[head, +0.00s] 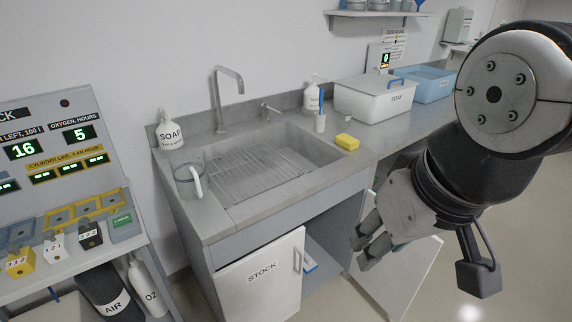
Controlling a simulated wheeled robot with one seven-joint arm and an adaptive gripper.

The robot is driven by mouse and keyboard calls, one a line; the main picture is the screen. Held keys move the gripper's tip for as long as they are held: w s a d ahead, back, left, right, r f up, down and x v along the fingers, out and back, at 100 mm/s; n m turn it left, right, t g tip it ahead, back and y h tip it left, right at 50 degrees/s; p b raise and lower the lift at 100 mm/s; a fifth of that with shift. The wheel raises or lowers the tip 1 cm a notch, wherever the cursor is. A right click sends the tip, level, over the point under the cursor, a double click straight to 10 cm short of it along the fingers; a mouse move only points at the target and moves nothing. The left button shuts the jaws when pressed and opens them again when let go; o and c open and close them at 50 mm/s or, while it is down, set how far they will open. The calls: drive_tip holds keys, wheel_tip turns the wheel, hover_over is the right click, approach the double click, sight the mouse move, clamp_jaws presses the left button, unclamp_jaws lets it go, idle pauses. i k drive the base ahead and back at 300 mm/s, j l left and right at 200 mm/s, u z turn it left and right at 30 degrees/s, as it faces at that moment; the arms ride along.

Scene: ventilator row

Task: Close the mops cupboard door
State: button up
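A white door panel (412,278) stands swung out under the right part of the counter, partly behind my gripper. No label shows on its visible part, so I cannot read whether it is the mops door. My gripper (362,250) points down and left in front of this panel, with its fingers near the panel's left part. I cannot tell whether it touches the panel, nor how far apart the fingertips are. Another white door (262,275), marked STOCK and with a handle on its right side, stands partly open under the sink.
A gas display stand (60,165) is at left. Bare floor (510,265) lies at right.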

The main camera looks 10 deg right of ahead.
sight(394, 281)
drive_tip(key=l+u, duration=1.1)
drive_tip(key=l, duration=0.35)
drive_tip(key=k+l+u, duration=0.15)
drive_tip(key=l, duration=0.25)
drive_tip(key=k+l+u, duration=0.1)
drive_tip(key=l, duration=0.3)
drive_tip(key=k+l+u, duration=0.1)
drive_tip(key=l, duration=0.3)
drive_tip(key=k+l+u, duration=0.15)
drive_tip(key=l, duration=0.25)
drive_tip(key=k+l+u, duration=0.1)
drive_tip(key=l, duration=0.3)
drive_tip(key=k+l, duration=0.15)
drive_tip(key=l, duration=0.2)
drive_tip(key=k+l, duration=0.15)
drive_tip(key=l, duration=0.25)
drive_tip(key=k+l, duration=0.15)
drive_tip(key=l, duration=0.2)
drive_tip(key=k+l, duration=0.15)
drive_tip(key=l, duration=0.2)
drive_tip(key=k+l, duration=0.15)
drive_tip(key=l, duration=0.25)
drive_tip(key=l+u, duration=0.25)
drive_tip(key=l, duration=0.25)
drive_tip(key=l+u, duration=0.25)
drive_tip(key=l, duration=0.25)
drive_tip(key=k+l+u, duration=0.15)
drive_tip(key=u, duration=1.2)
